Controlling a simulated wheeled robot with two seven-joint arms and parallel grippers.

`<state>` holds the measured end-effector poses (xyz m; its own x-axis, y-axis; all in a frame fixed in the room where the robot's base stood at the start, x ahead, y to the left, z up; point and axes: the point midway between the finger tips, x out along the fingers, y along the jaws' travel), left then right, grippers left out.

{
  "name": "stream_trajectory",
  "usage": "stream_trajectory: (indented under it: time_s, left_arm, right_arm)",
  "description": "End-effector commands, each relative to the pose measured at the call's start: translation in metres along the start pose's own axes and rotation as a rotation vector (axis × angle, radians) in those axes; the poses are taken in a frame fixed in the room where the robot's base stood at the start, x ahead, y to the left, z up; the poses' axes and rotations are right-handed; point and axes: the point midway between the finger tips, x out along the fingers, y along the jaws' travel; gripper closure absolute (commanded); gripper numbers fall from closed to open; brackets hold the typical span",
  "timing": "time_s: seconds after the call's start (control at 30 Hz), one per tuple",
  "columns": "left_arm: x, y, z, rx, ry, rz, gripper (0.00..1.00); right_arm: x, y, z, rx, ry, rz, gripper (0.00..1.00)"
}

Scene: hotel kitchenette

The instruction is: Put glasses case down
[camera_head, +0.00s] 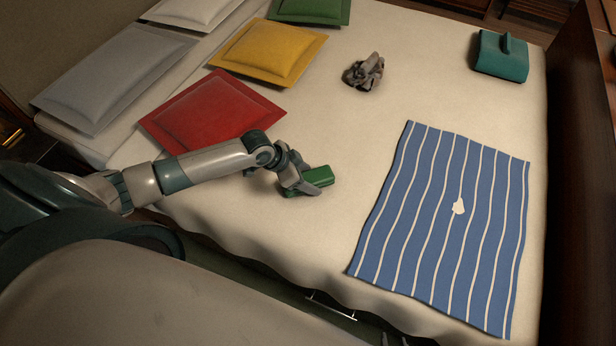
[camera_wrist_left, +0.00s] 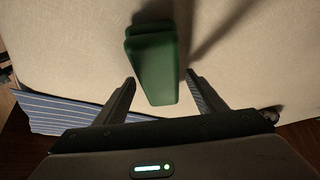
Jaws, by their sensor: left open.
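The green glasses case (camera_head: 318,176) lies on the cream bed cover, just beyond my left gripper. My left gripper (camera_head: 298,182) is low over the bed at the case's left end. In the left wrist view the case (camera_wrist_left: 156,65) lies lengthwise ahead of the gripper. The two fingers of my left gripper (camera_wrist_left: 160,88) are spread apart there, with the near end of the case between them and a gap on both sides. The right gripper cannot be made out for certain; only small dark parts show at the bottom edge of the head view.
A blue striped cloth (camera_head: 400,230) with a small white item (camera_head: 458,206) lies to the right. Red (camera_head: 212,112), yellow (camera_head: 268,52), green and grey cushions lie at the back left. A grey crumpled-looking object (camera_head: 364,72) and a teal bag (camera_head: 500,56) stand farther back.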

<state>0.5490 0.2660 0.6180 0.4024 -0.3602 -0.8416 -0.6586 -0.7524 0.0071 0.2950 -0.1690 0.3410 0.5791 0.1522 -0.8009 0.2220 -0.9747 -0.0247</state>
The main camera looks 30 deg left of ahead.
Motion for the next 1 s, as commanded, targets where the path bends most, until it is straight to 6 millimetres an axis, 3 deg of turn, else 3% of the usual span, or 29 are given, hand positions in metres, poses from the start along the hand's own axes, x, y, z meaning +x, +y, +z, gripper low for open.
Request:
stream_trajectory:
  time_s: [0.27,0.73,1.0]
  left_arm:
    - [-0.023,-0.001,0.0,0.001,0.0,-0.001,0.36]
    - [-0.101,-0.001,0.0,0.002,0.0,-0.002,0.36]
    - [-0.12,0.0,0.0,0.0,0.0,0.0,0.36]
  right_arm:
    - [-0.001,0.0,0.002,0.0,0.0,0.0,0.61]
    - [0.0,0.001,0.006,0.0,-0.014,0.002,0.61]
    - [0.0,0.003,0.003,0.0,-0.017,0.004,0.61]
